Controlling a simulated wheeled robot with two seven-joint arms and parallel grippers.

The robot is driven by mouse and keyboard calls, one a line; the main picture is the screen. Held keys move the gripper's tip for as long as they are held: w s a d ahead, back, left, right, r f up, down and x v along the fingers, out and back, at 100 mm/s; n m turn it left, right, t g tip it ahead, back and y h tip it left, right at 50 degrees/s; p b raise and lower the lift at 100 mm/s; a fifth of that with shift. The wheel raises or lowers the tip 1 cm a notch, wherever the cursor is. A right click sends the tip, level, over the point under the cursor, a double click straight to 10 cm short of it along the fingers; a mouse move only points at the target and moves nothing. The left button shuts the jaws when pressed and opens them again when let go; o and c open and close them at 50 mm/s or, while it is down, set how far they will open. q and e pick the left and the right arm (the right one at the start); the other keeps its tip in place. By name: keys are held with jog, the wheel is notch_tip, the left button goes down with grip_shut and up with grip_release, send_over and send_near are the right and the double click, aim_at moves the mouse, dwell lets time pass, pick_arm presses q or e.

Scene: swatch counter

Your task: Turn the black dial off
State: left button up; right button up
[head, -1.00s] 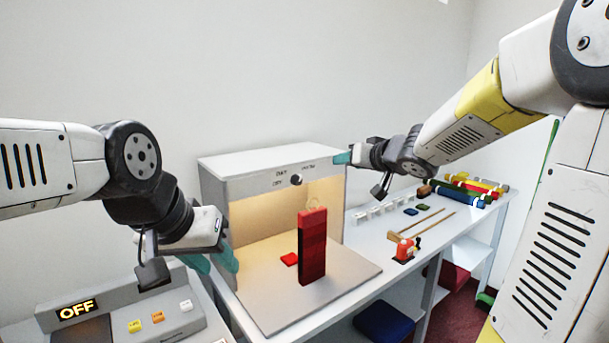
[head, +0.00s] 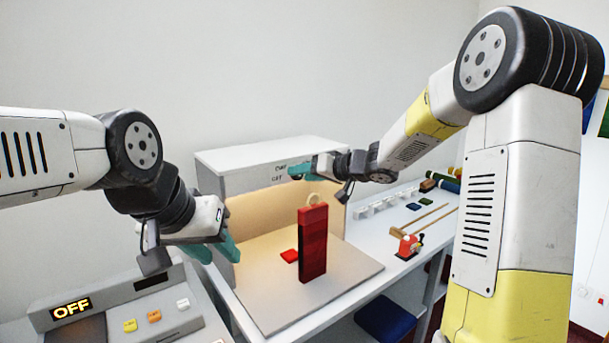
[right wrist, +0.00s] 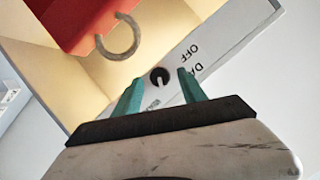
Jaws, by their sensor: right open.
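The black dial (right wrist: 159,77) sits on the front strip of the light box, its white mark pointing down in the right wrist view toward a label partly hidden by a finger. "OFF" and part of "DAY" are printed beside it. In the head view my right gripper hides the dial. My right gripper (head: 299,172) is open in front of the strip; in the right wrist view its teal fingers (right wrist: 162,92) stand apart on either side of the dial. The box (head: 260,155) glows warm inside. My left gripper (head: 214,250) is open and empty at the box's left.
A tall red block (head: 313,245) with a ring on top stands on the box floor beside a small red piece (head: 289,256). A grey console (head: 190,318) with an "OFF" display is at the lower left. Small swatches, sticks and a red item (head: 408,246) lie on the right counter.

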grip_shut()
